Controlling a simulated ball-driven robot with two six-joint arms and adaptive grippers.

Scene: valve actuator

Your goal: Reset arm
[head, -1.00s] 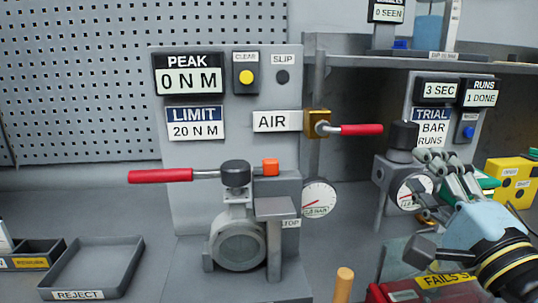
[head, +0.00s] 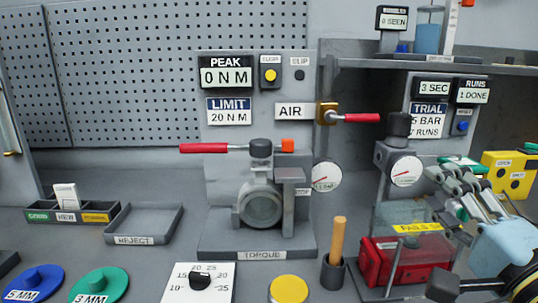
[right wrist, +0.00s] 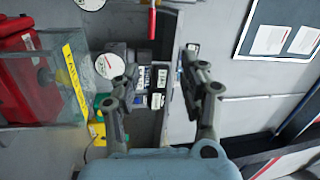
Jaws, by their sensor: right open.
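My right gripper (head: 441,168) is at the right side of the head view, open and empty. It is just right of the round gauge (head: 407,171) on the trial stand and touches nothing that I can make out. In the right wrist view its two fingers (right wrist: 160,65) stand wide apart with nothing between them. The valve actuator (head: 262,205) sits on the torque stand, with a red-handled lever (head: 204,148) pointing left. The air valve's red handle (head: 362,118) points right. My left gripper is not in view.
A clear guard box with a yellow label (head: 418,227) and a red box (head: 372,262) stand below my right arm. A yellow button box (head: 508,172) is behind it. A wooden-handled tool (head: 338,240) stands upright in a holder. The reject tray (head: 140,240) is empty.

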